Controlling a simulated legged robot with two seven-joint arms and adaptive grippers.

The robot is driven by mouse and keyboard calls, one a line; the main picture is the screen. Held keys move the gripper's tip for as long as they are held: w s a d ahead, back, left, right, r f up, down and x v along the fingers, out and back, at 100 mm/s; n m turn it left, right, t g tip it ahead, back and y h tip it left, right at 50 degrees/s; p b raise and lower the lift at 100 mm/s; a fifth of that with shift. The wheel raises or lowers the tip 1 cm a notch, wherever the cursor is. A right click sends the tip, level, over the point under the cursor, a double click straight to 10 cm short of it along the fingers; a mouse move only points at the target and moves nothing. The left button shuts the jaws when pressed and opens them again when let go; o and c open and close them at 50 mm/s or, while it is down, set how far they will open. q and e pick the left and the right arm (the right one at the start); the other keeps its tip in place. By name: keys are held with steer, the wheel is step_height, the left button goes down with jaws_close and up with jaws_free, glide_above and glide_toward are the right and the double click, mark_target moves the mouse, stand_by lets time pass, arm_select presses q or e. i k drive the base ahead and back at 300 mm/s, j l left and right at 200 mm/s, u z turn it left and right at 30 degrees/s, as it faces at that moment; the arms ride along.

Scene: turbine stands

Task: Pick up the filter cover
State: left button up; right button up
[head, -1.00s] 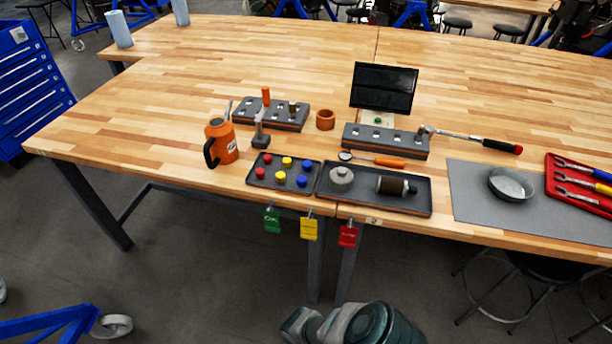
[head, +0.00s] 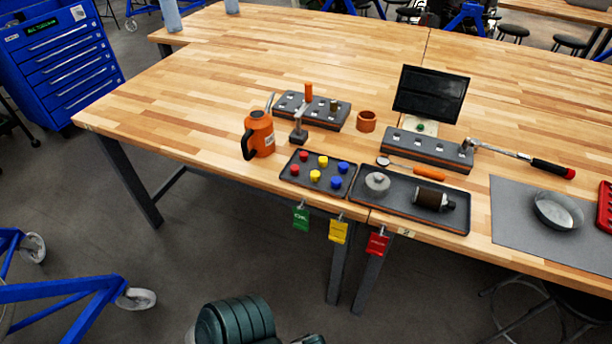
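A small round grey piece with a raised knob (head: 377,183), which looks like the filter cover, sits in the left part of a dark tray (head: 400,213) near the front table edge. A dark cylinder with a brown band (head: 432,199), which looks like the filter, lies on its side to the right of it in the same tray. Neither gripper shows. Only a dark green rounded part of my own arm is at the bottom edge, well short of the table.
A tray of coloured knobs (head: 318,175) adjoins on the left, with an orange jug (head: 258,134) behind it. A screen (head: 431,94) and socket block (head: 428,148) stand behind. A grey mat (head: 510,205) with a metal bowl (head: 557,210) is right. Tags hang from the front edge.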

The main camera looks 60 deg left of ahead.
mark_target(377, 185)
steer(key=u, duration=1.35)
steer(key=k+l, duration=0.05)
